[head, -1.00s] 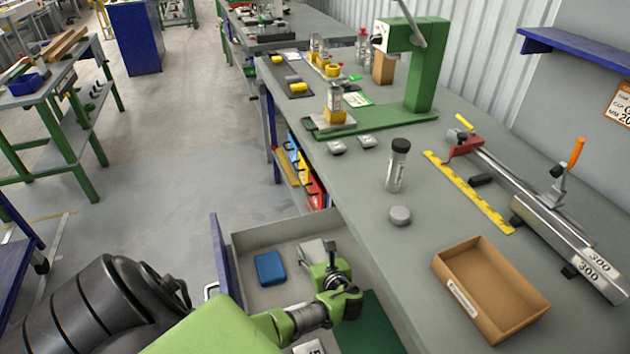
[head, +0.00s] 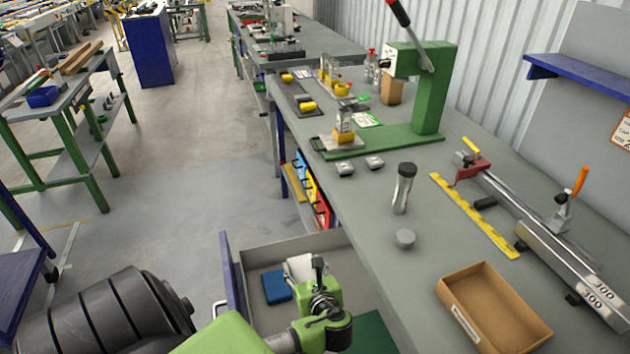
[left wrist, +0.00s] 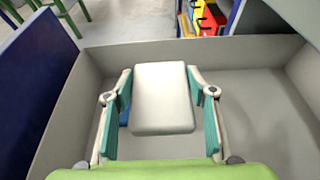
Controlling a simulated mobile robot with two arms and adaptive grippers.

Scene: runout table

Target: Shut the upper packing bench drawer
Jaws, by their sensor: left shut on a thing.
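The upper packing bench drawer stands pulled out, with its blue front panel (head: 232,272) away from the bench and its grey inside (head: 310,246) visible. Its blue front (left wrist: 38,85) is at the left in the left wrist view. My left gripper (head: 304,272) is inside or just above the drawer, shut on a pale grey-white block (left wrist: 163,98). The block sits between the teal finger pads of the left gripper (left wrist: 164,110). A blue box (head: 277,287) lies in the drawer beside the block, mostly hidden in the wrist view. My right gripper is out of view.
Coloured bins (head: 313,198) stand below the bench.

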